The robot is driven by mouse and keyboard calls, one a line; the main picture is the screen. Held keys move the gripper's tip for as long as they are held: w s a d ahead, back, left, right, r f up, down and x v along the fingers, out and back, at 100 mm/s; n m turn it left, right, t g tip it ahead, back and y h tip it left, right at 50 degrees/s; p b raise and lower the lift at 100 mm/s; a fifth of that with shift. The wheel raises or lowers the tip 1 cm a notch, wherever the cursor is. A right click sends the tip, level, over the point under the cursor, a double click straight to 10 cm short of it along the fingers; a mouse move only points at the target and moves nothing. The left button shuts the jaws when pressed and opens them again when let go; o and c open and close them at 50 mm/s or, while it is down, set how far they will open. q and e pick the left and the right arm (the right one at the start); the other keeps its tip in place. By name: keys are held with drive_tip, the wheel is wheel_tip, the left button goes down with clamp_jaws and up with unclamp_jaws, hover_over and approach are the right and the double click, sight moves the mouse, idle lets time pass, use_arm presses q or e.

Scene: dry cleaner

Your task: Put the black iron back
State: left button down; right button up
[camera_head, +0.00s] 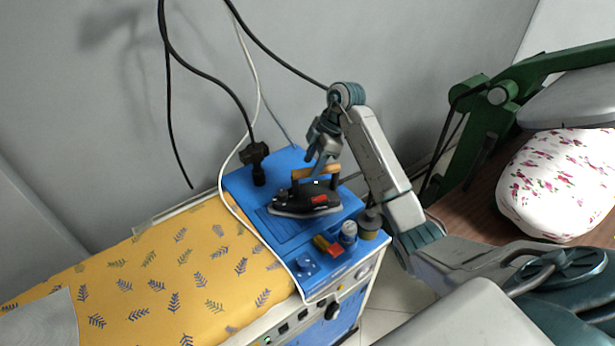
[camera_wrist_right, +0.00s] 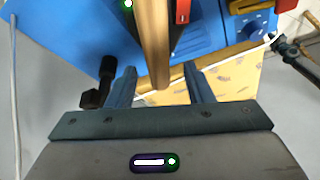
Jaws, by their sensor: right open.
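The black iron (camera_head: 302,201) sits flat on the blue top (camera_head: 238,186) at the end of the ironing board, its wooden handle (camera_head: 322,168) uppermost. My right gripper (camera_head: 318,172) is above the iron, at the handle. In the right wrist view, the handle (camera_wrist_right: 155,40) reaches down between the two parted fingers of the right gripper (camera_wrist_right: 160,75), with a gap on both sides. The fingers look apart from it. The iron's body is mostly cut off there. My left gripper is not in view.
A black fitting (camera_head: 256,160) with cables is at the back. A green press (camera_head: 490,120) with a flowered pad stands right.

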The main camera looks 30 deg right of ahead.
drive_tip(key=p+v, duration=0.4)
drive_tip(key=v, duration=0.3)
drive_tip(key=shift+f, duration=0.1)
drive_tip(key=shift+w, duration=0.1)
drive_tip(key=shift+c, duration=0.5)
idle(1.2)
